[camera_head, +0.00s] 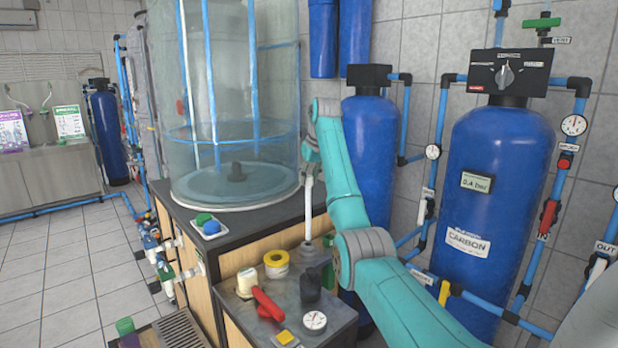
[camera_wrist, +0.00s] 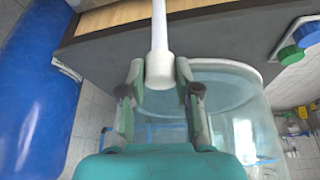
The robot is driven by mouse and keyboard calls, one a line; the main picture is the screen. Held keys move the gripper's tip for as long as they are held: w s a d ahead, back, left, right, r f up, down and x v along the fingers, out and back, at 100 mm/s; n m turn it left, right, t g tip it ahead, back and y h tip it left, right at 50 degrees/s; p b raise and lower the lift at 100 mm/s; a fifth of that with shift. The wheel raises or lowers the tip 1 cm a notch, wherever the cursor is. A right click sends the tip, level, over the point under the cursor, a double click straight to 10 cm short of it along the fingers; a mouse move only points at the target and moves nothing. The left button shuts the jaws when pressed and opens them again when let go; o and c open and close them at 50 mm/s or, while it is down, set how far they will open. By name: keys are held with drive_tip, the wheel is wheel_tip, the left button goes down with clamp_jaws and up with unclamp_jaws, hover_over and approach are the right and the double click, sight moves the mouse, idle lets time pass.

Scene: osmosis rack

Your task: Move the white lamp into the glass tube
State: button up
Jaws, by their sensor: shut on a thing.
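The white lamp (camera_head: 308,205) is a slim white rod, hanging upright beside the large clear cylinder in the head view. My gripper (camera_head: 311,163) is shut on its thicker upper end. In the wrist view my gripper (camera_wrist: 161,88) has one finger on each side of the white end (camera_wrist: 159,68). The lamp's lower end is just above or at a grey round fitting (camera_head: 307,254) on the low bench; I cannot tell whether they touch. A large clear glass cylinder (camera_head: 235,100) stands left of the lamp. No narrow glass tube can be made out clearly.
Blue tanks (camera_head: 490,190) and pipes stand close on the right.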

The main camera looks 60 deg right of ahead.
hover_over(309, 233)
drive_tip(key=shift+w+d+f, duration=0.15)
drive_tip(key=shift+f, duration=2)
drive_tip(key=shift+f, duration=0.15)
drive_tip(key=shift+f, duration=3.35)
drive_tip(key=shift+f, duration=0.15)
drive_tip(key=shift+f, duration=3.35)
drive_tip(key=shift+f, duration=1.4)
drive_tip(key=o, duration=1.3)
drive_tip(key=shift+o, duration=0.2)
drive_tip(key=shift+r, duration=0.1)
